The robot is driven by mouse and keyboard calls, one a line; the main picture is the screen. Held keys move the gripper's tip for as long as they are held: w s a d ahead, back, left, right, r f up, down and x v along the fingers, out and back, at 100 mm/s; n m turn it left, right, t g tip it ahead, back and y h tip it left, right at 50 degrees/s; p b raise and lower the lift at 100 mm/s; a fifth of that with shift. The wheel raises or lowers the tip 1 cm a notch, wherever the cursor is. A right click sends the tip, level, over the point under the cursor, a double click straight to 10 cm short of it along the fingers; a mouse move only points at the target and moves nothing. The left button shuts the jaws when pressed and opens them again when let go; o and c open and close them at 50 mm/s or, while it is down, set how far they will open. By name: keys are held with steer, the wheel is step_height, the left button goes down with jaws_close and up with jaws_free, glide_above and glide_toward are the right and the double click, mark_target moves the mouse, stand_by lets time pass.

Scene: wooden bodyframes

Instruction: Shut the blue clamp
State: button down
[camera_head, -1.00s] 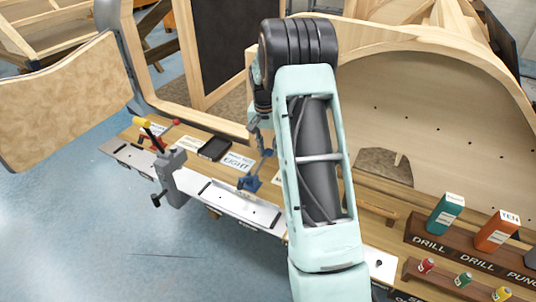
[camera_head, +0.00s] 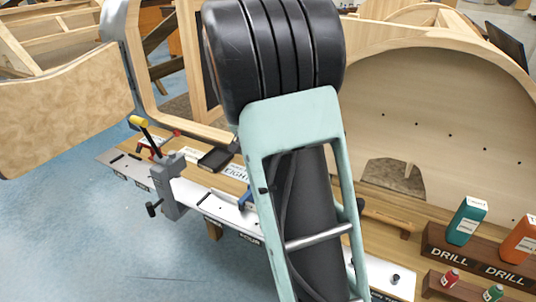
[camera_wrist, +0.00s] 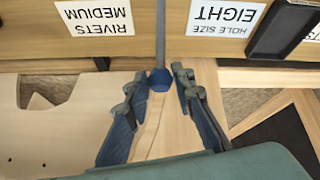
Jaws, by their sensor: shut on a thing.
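The blue clamp shows in the head view as a small blue piece (camera_head: 245,198) on the metal strip, mostly hidden behind my arm. In the wrist view, a blue rounded end (camera_wrist: 161,80) on a grey bar lies between my fingertips. My gripper (camera_wrist: 160,77) is shut on this blue part, one finger on each side. Exact contact is hard to see. The head view does not show my gripper, and the clamp's jaw position is hidden.
A grey clamp with a yellow-tipped lever (camera_head: 168,180) stands to the left on the strip. A black tray (camera_head: 214,159) and labels lie behind. A tall curved wooden frame (camera_head: 430,120) rises behind my arm.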

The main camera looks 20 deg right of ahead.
steer(key=shift+s+a, duration=0.3)
steer(key=shift+a, duration=0.15)
steer(key=shift+s+a, duration=0.1)
steer(key=c, duration=1.7)
jaws_free()
steer(key=shift+o, duration=0.2)
steer(key=shift+r, duration=0.1)
steer(key=shift+r, duration=0.15)
steer(key=v, duration=1.1)
steer(key=shift+r, duration=0.3)
steer(key=shift+s, duration=0.1)
